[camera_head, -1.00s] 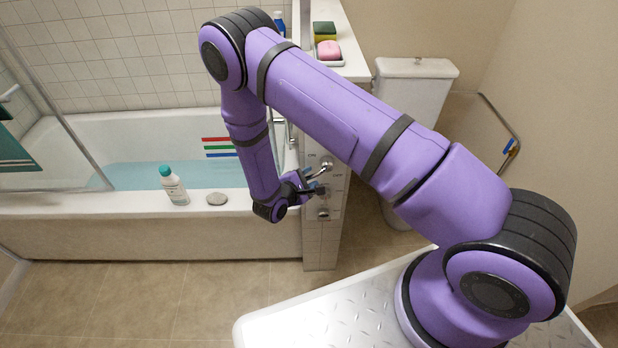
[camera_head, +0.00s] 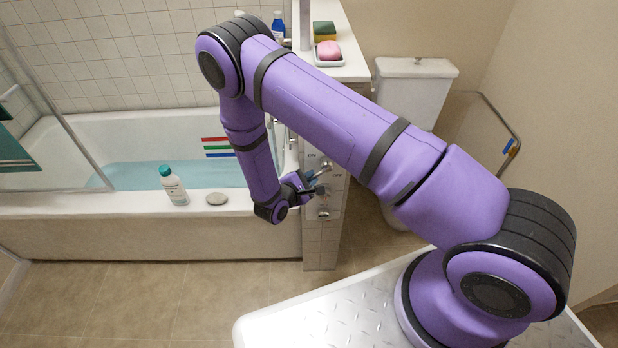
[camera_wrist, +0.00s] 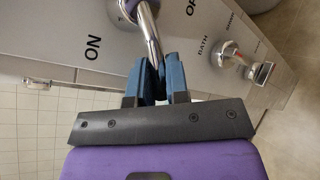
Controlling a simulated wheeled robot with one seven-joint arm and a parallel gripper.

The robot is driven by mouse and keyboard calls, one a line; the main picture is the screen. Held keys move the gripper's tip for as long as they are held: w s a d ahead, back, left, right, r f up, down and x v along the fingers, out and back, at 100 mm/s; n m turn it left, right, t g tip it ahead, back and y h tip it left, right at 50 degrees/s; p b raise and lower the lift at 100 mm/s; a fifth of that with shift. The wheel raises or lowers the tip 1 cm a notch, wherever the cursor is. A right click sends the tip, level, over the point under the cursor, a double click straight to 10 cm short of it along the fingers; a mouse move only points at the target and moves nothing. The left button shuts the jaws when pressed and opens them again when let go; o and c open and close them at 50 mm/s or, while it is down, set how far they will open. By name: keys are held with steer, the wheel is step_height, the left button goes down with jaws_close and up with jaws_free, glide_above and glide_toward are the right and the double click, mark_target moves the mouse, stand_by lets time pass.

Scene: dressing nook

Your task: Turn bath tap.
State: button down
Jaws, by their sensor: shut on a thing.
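The bath tap is a chrome lever (camera_wrist: 150,38) on a grey panel (camera_wrist: 115,35) marked "ON" and "OF…" in the wrist view. The lever also shows in the head view (camera_head: 323,171), at the end of the tub. My gripper (camera_wrist: 159,78) has its blue fingers shut around the lever's lower end; it also shows in the head view (camera_head: 316,188). A second chrome knob (camera_wrist: 229,54), near the word "BATH", stands to the right and is not touched.
The bathtub (camera_head: 130,205) holds bluish water. A white bottle (camera_head: 173,185) and a grey stone-like disc (camera_head: 216,198) stand on its rim. Pink soap (camera_head: 328,50), a sponge (camera_head: 324,31) and a blue bottle (camera_head: 278,26) are on the ledge above. A toilet (camera_head: 415,95) is behind my arm.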

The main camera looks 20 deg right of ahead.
steer(key=shift+s+d+f+n+t+h, duration=0.3)
steer(key=shift+d+f+n+t+h, duration=0.45)
steer(key=shift+n, duration=1.1)
steer(key=shift+s+d+f+n+t+h, duration=0.35)
steer(key=shift+d+n+t+h, duration=0.8)
steer(key=shift+n, duration=0.75)
steer(key=shift+s+d+f+n+t+h, duration=0.25)
steer(key=shift+d+f+n+t+h, duration=0.35)
steer(key=shift+n+t, duration=0.95)
steer(key=shift+d+n+g, duration=0.2)
steer(key=shift+n+g, duration=0.05)
steer(key=shift+n, duration=0.15)
steer(key=c, duration=1.1)
jaws_free()
steer(key=v, duration=1)
steer(key=shift+s+a, duration=0.25)
steer(key=shift+a, duration=0.05)
